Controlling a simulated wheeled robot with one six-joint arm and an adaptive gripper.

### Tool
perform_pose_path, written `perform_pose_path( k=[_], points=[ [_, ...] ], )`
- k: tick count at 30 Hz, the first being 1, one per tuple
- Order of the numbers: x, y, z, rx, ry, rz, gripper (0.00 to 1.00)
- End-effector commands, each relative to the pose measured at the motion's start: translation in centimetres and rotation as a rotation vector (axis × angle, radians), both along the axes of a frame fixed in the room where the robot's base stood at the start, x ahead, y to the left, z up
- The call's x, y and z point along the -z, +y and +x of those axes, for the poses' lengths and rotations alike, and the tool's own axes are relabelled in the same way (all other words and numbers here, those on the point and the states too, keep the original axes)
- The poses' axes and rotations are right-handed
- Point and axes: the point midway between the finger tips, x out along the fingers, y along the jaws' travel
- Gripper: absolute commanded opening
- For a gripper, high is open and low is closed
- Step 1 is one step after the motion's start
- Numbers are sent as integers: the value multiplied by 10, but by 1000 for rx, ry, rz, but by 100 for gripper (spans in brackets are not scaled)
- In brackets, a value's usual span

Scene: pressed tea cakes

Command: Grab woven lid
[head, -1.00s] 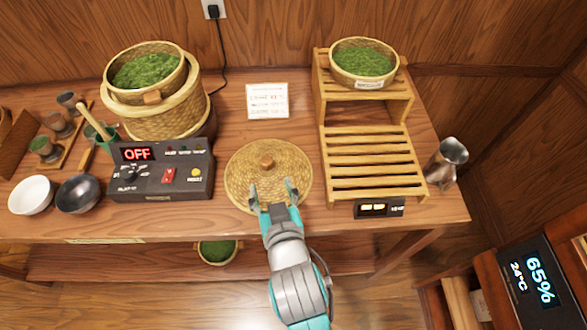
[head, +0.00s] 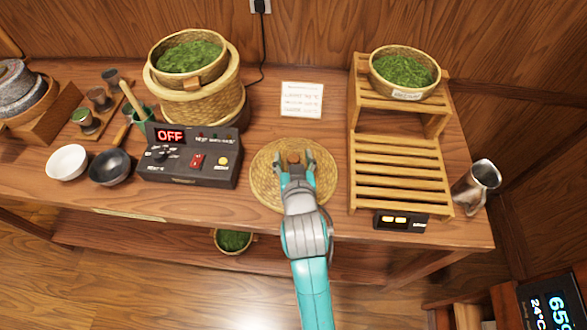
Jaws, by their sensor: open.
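The round woven lid (head: 264,178) lies flat on the wooden table, between the control box and the slatted rack. Its small brown wooden knob (head: 294,157) stands at the middle. My gripper (head: 294,162) is over the lid, coming from the front edge of the table. Its two fingers are open, one on each side of the knob. The fingers hide part of the knob and of the lid's near half. I cannot tell whether the fingertips touch the knob.
The control box (head: 190,179) showing OFF stands left of the lid, before a woven steamer (head: 208,105) with a basket of green leaves. The slatted rack (head: 398,175) is close on the right. A metal pitcher (head: 476,186) stands far right.

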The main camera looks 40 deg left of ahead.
Motion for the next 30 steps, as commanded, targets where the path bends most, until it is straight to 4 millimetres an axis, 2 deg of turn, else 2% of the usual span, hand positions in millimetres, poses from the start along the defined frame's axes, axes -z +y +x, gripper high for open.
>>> perform_pose_path(
  k=[9,15,17,26,30],
  points=[
    [2,3,4,0,1,-1,64],
    [2,3,4,0,1,-1,14],
    [2,3,4,0,1,-1,0],
    [2,3,4,0,0,0,0],
    [-6,4,4,0,-1,1,0]
  ],
)
